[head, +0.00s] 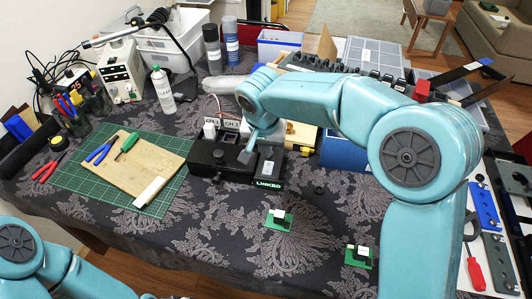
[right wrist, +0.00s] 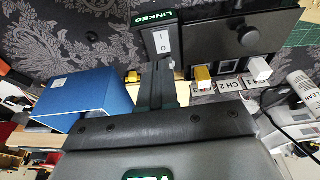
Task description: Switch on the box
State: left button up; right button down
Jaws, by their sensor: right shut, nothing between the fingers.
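The black box (head: 207,160) stands near the middle of the table, with a green "LINKED" label on its front right part. In the right wrist view the box (right wrist: 228,25) shows a round knob and, beside it, a switch plate (right wrist: 162,41) marked I and O. My right gripper (head: 246,156) is shut and empty over the box. In the right wrist view its fingertips (right wrist: 158,68) are close to the O end of the switch plate; I cannot tell if they touch. Which way the switch is set is unclear. My left arm shows at lower left, its gripper out of view.
Two small green boards (head: 278,219) lie in front. A green cutting mat (head: 82,190) with tools is at left.

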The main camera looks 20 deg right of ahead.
jog(key=v, duration=0.2)
jog(key=shift+s+a+r, duration=0.25)
jog(key=shift+s+r, duration=0.05)
jog(key=shift+s, duration=0.05)
jog(key=shift+a, duration=0.1)
